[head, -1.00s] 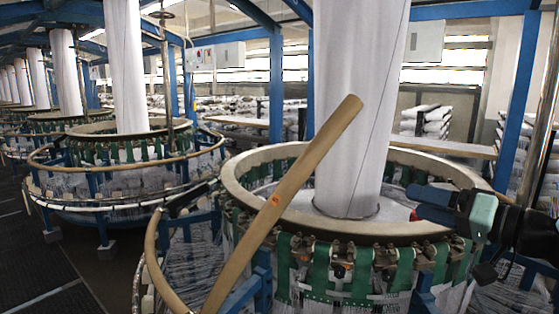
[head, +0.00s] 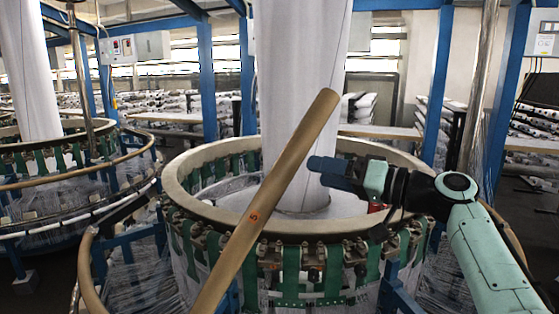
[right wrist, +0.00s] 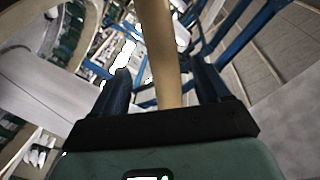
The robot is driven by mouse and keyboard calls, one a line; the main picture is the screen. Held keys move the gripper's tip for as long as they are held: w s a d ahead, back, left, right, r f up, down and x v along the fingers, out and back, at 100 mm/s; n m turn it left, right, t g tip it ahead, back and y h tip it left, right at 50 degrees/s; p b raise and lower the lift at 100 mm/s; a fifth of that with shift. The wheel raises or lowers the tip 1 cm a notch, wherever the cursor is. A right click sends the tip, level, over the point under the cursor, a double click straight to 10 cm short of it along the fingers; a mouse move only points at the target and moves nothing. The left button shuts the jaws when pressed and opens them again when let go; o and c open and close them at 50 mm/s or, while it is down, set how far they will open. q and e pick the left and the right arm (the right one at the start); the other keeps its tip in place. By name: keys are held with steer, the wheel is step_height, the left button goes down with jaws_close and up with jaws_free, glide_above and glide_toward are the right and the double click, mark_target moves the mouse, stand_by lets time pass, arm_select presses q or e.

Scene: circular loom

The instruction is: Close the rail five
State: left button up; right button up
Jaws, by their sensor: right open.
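Rail five (head: 252,216) is a tan bar with a red 5 on it, standing raised and slanted in front of the loom, its free end at the upper right. My right gripper (head: 314,165) is open, its blue fingers pointing left, just right of the rail's upper part. In the right wrist view the rail (right wrist: 160,50) runs up the picture between the two spread fingers; whether it touches either is unclear. My left gripper is not in view.
The loom's round pale rim (head: 190,207), with green straps below, stands behind the rail. A white fabric column (head: 297,90) rises from its centre. Another loom (head: 70,155) stands at left. A blue post (head: 437,85) and metal pole (head: 478,90) stand at right.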

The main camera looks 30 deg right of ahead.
mark_target(281, 164)
steer(key=p+x, duration=0.3)
steer(key=x, duration=0.6)
steer(key=shift+w+a+r, duration=0.15)
steer(key=shift+w, duration=0.25)
steer(key=shift+w+a, duration=0.25)
steer(key=shift+w, duration=0.1)
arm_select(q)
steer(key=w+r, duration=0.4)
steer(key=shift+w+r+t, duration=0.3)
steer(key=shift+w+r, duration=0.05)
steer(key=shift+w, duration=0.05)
arm_select(e)
steer(key=shift+s, duration=0.15)
